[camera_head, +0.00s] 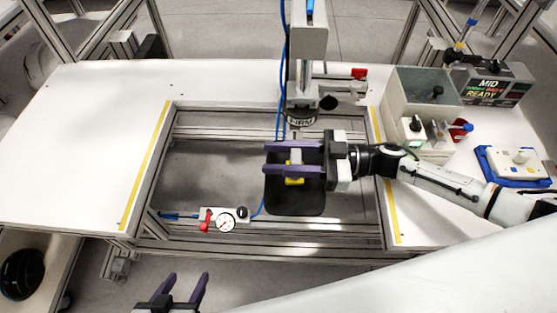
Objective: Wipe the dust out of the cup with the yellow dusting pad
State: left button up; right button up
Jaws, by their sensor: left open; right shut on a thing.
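The yellow dusting pad (294,181) shows as a small yellow patch under my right gripper (266,158). My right gripper's purple fingers point left and are shut on the pad's pale grey handle (295,157). A dark, rounded-square cup (296,204) lies below the pad in the table's opening. The pad overlaps the cup's upper part in the picture; I cannot tell whether it touches the inside. The fingers hide the cup's far part, and no dust can be made out. My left gripper (187,279) is open and empty at the bottom edge, in front of the table.
A grey vertical press column (306,60) stands just behind my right gripper. A pressure gauge (225,223) with a red lever sits left of the cup. A control box (425,105) and a blue-edged panel (515,165) are at the right. The white tabletop (85,130) at left is clear.

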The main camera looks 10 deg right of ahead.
jog(key=shift+r+p, duration=0.75)
jog(key=shift+r, duration=0.5)
jog(key=s+a+r, duration=0.1)
jog(key=s+a, duration=0.1)
jog(key=s, duration=0.5)
jog(key=s+a+r, duration=0.1)
jog(key=s+a, duration=0.1)
jog(key=s, duration=0.5)
jog(key=shift+s, duration=0.2)
jog(key=shift+a+r, duration=0.1)
jog(key=shift+a, duration=0.05)
